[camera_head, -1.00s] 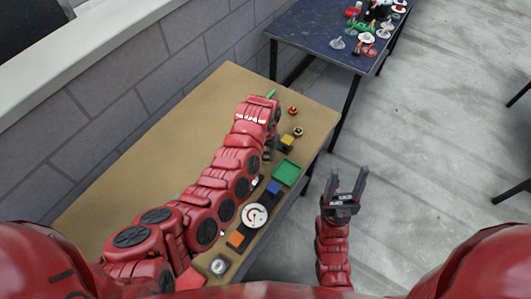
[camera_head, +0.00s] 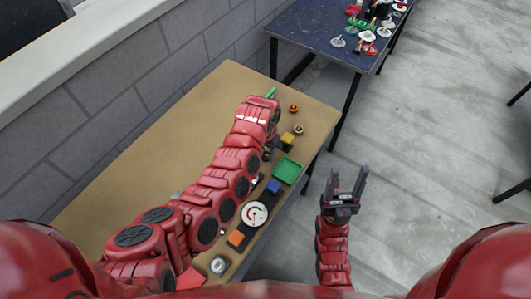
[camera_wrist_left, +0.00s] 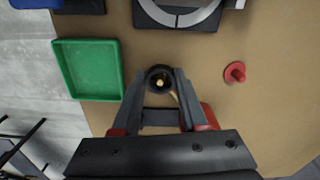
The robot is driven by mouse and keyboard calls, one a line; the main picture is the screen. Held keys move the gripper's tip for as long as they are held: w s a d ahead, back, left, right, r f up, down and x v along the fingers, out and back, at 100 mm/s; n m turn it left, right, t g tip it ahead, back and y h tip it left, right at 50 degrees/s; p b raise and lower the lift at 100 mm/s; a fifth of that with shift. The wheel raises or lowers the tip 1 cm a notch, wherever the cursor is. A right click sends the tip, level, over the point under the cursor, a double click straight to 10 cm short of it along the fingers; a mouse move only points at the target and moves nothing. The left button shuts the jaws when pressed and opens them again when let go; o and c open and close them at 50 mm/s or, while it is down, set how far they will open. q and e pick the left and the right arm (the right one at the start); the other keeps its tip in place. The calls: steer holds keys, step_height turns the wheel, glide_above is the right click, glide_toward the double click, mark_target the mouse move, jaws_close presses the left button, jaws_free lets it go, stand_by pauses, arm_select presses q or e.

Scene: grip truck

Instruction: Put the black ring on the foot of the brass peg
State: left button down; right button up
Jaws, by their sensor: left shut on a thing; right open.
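My left gripper (camera_wrist_left: 160,88) points down over the table and is shut on the black ring (camera_wrist_left: 151,74), which sits between its fingertips. A small brass spot, the brass peg (camera_wrist_left: 160,82), shows through the ring's hole. A thin brass streak shows just below the ring, between the fingers. I cannot tell how high the ring is along the peg. In the head view the left gripper (camera_head: 267,153) is a dark shape beside the forearm, and the ring and peg cannot be made out there. My right gripper (camera_head: 345,184) is open and empty, off the table's right side.
A green tray (camera_wrist_left: 118,72) lies left of the gripper in the wrist view. A red peg on a round foot (camera_wrist_left: 235,72) stands to the right. A dial (camera_head: 255,215), blue block (camera_head: 273,187), orange block (camera_head: 236,238) and yellow block (camera_head: 287,138) line the table's right edge.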

arm_select(q)
steer(key=shift+f, duration=0.15)
stand_by(0.6)
steer(key=shift+c, duration=0.2)
jaws_free()
steer(key=shift+r+p, duration=0.8)
steer(key=shift+r, duration=0.4)
step_height(320, 180, up, 5)
steer(key=p, duration=0.3)
steer(key=shift+s, duration=0.1)
